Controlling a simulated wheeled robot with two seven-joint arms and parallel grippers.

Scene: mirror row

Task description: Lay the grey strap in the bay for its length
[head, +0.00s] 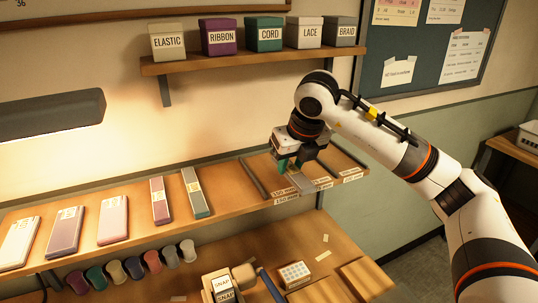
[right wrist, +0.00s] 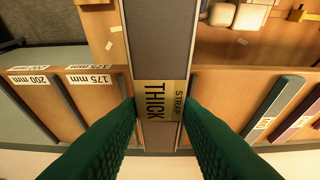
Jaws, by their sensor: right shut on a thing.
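The grey strap (head: 301,182) is a long flat piece. In the right wrist view its tan label reads "STRAP THICK" (right wrist: 162,101). My right gripper (right wrist: 161,106) is shut on it, with a green finger on each side of the label. In the head view my right gripper (head: 291,165) is over the divided right part of the shelf. The strap lies along the bays' direction, beside the bay marked 175 mm (right wrist: 90,79); a 200 mm bay (right wrist: 27,80) lies beyond. The label of the bay under the strap is hidden in the wrist view. I cannot tell whether the strap touches the shelf. My left gripper is not in view.
Several flat labelled pieces, including a teal one (head: 196,192) and a purple one (head: 160,201), lie left on the shelf. A bar (head: 253,178) edges the bays. Labelled boxes (head: 229,37) stand on the upper shelf. A lower bench (head: 325,258) carries small items.

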